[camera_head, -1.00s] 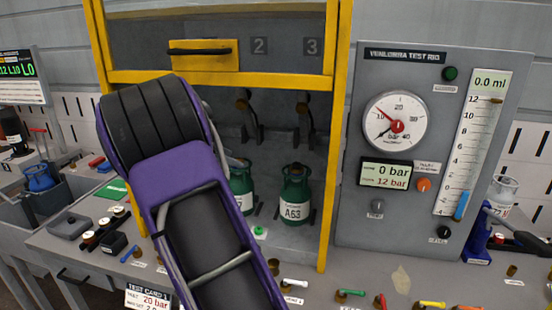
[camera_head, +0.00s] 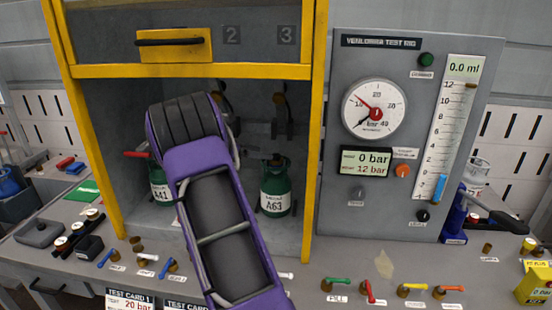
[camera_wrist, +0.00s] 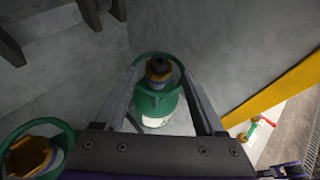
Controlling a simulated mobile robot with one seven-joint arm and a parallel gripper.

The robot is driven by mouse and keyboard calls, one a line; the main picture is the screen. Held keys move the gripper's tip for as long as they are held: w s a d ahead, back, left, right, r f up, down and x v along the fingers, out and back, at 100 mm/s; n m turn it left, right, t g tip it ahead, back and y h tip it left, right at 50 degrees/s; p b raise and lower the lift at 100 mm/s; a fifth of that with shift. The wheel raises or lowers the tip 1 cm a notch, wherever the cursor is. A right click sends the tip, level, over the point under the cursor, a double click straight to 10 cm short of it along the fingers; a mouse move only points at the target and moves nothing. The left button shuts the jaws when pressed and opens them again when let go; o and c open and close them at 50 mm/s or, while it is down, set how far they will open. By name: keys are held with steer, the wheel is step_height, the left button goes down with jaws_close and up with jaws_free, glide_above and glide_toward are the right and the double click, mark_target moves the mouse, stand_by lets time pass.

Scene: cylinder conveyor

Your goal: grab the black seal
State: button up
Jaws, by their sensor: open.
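In the wrist view, a green cylinder (camera_wrist: 155,105) stands upright between the fingers of my gripper (camera_wrist: 160,74). Its brass-coloured valve has a small dark piece (camera_wrist: 158,65) on top, which may be the black seal; it is too small to be sure. The fingers are open on either side of the valve, and nothing is held. The head view shows green cylinders A41 (camera_head: 160,186) and A63 (camera_head: 275,188) in the cabinet. My arm hides the space between them and my gripper.
The yellow cabinet frame (camera_head: 312,150) edges the bay on the right. A second green cylinder with a brass-orange top (camera_wrist: 32,155) is at lower left in the wrist view. The test rig panel (camera_head: 400,210) stands right of the cabinet, with coloured valve handles (camera_head: 338,281) on the bench.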

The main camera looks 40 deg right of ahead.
mark_target(270, 162)
steer(key=x, duration=0.5)
steer(key=shift+d+f, duration=0.1)
steer(key=shift+f, duration=0.05)
jaws_close()
